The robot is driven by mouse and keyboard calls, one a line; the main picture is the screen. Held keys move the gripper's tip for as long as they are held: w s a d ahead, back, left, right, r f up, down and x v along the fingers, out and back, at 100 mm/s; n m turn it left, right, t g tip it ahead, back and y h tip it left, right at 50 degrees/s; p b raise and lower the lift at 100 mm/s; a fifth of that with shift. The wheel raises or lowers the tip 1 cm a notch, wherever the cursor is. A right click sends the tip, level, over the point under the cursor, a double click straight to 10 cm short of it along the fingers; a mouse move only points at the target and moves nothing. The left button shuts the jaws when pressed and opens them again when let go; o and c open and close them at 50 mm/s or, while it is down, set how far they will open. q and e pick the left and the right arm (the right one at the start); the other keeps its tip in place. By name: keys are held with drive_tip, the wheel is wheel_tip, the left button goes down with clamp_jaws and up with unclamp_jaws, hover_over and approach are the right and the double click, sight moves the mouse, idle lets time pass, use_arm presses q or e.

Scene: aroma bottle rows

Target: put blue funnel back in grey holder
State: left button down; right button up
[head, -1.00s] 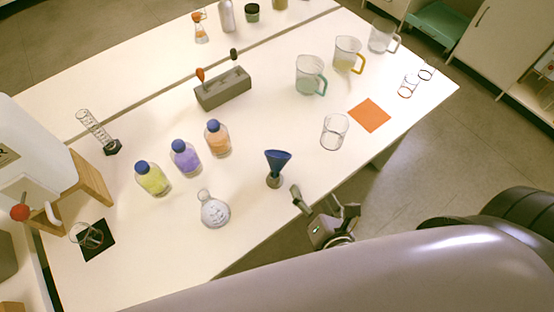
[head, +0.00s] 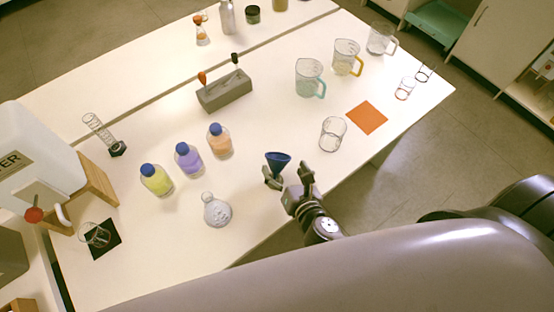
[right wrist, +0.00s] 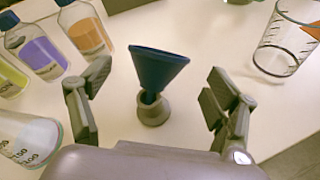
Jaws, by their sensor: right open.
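The blue funnel (head: 278,159) stands upright, wide end up, near the front edge of the table. In the right wrist view the funnel (right wrist: 156,70) has its narrow end down in a small round grey stand (right wrist: 153,110). My right gripper (head: 290,181) is open at the funnel. In the right wrist view its fingers are spread to either side of the funnel, with gaps on both sides. A long grey block-shaped holder (head: 224,93) stands farther back, with an orange-topped and a black-topped tool in it. My left gripper is not in view.
A round flask (head: 217,211) and three blue-capped bottles (head: 187,159) stand left of the funnel. A clear beaker (head: 332,135) stands to its right, beside an orange mat (head: 367,118). Jugs (head: 309,78) stand behind. The table between funnel and grey block is clear.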

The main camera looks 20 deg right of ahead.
sight(282, 162)
drive_tip(key=shift+w, duration=0.55)
drive_tip(key=shift+w+p, duration=0.85)
drive_tip(key=shift+w, duration=0.4)
drive_tip(key=shift+x, duration=1.2)
drive_tip(key=shift+s+f, duration=0.1)
drive_tip(key=shift+f, duration=0.05)
drive_tip(key=shift+c, duration=0.4)
drive_tip(key=c, duration=1)
